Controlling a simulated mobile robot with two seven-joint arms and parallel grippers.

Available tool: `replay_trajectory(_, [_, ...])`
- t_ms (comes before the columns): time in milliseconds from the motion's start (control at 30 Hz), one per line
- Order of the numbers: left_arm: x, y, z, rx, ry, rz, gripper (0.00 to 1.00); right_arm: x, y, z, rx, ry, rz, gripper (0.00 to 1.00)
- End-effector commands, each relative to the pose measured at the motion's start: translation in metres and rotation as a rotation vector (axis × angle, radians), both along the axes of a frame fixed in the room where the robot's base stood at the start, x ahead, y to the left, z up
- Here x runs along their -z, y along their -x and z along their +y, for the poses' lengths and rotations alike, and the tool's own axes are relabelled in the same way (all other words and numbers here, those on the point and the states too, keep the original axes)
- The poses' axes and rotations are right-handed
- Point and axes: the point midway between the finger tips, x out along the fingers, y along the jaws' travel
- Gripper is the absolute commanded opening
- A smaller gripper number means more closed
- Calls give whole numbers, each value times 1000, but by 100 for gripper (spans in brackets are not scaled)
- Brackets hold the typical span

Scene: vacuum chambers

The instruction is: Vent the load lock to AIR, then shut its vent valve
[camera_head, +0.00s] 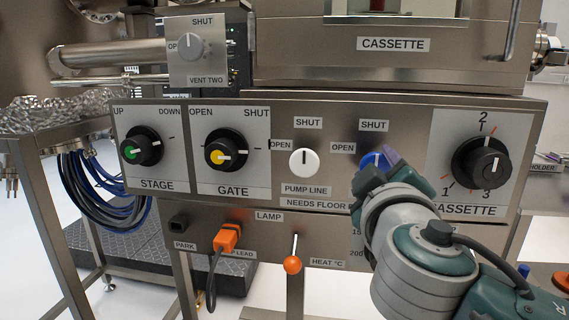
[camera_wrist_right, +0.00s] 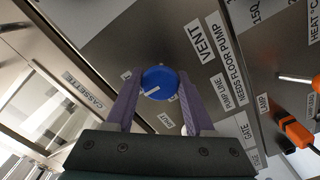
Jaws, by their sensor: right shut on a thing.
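The blue vent knob (camera_head: 372,160) is on the control panel, with a SHUT label above it and an OPEN label to its left. In the right wrist view the knob (camera_wrist_right: 159,83) sits between the purple fingers, and a VENT label (camera_wrist_right: 201,44) is beside it. My right gripper (camera_head: 379,168) is shut on this knob; its fingers (camera_wrist_right: 157,98) are on either side of it. The knob's white mark shows in the wrist view, but its exact setting is hard to read. My left gripper is out of view.
A white pump line knob (camera_head: 304,162) is just left. A black CASSETTE selector (camera_head: 481,162) is right. An orange-tipped lever (camera_head: 292,265) sticks out below.

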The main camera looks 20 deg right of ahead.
Motion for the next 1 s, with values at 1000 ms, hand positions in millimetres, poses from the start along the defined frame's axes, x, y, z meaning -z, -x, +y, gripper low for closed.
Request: replay_trajectory(1000, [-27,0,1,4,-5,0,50,-2,0,-1,2,578,356,0])
